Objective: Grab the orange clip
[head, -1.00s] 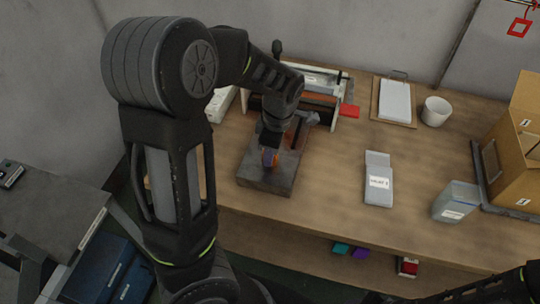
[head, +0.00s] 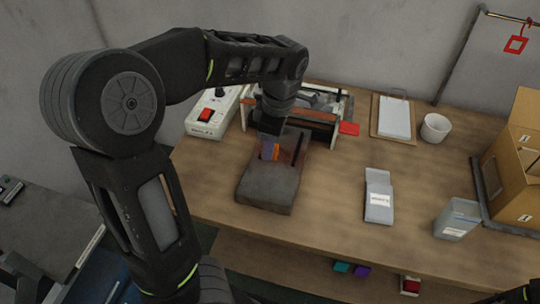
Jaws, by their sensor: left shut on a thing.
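The orange clip (head: 276,153) shows as a small orange patch at the tip of my left gripper (head: 269,150), over the back part of a dark grey block (head: 265,195). My left gripper points down and is shut on the clip. The fingers and wrist hide most of the clip, and I cannot tell whether it still touches the block.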

